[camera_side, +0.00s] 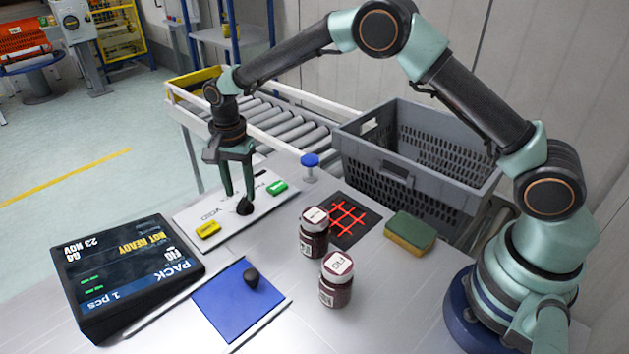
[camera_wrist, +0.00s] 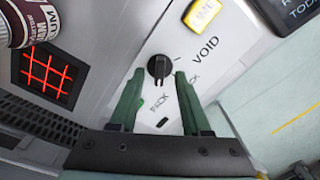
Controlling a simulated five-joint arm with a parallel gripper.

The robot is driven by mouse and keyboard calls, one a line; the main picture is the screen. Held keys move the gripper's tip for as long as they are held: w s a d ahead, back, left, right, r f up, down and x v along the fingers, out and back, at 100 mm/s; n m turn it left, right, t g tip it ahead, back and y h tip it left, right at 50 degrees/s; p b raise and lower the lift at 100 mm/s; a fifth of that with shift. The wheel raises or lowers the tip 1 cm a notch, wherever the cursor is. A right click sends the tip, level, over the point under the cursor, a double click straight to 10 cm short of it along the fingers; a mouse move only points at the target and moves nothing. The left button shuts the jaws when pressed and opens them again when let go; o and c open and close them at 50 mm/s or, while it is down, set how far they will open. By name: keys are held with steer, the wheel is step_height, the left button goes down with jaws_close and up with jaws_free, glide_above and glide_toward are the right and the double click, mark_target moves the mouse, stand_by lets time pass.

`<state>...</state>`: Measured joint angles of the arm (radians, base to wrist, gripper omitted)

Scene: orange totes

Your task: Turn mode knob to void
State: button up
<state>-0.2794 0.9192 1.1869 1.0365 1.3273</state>
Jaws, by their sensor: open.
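The black mode knob (camera_side: 245,206) stands on a white panel (camera_side: 183,218). The wrist view shows the knob (camera_wrist: 158,67) with its grip ridge running roughly up and down in the picture. The printed word VOID (camera_wrist: 205,50) lies to its right, and PACK (camera_wrist: 158,105) lies below it. Which end of the knob is its pointer I cannot tell. My gripper (camera_side: 238,194) points down over the panel at the knob. In the wrist view my gripper (camera_wrist: 160,76) has its fingers apart, one on each side of the knob, with visible gaps; contact is not clear.
Nearby are a display (camera_side: 125,275), blue pad (camera_side: 225,305), two jars (camera_side: 314,240) (camera_side: 336,285), a sponge (camera_side: 410,232), a blue-topped button (camera_side: 309,161) and a grey crate (camera_side: 365,165).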

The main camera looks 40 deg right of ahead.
mark_target(244, 204)
steer(key=shift+f, duration=1.4)
steer(key=shift+c, duration=0.3)
jaws_close()
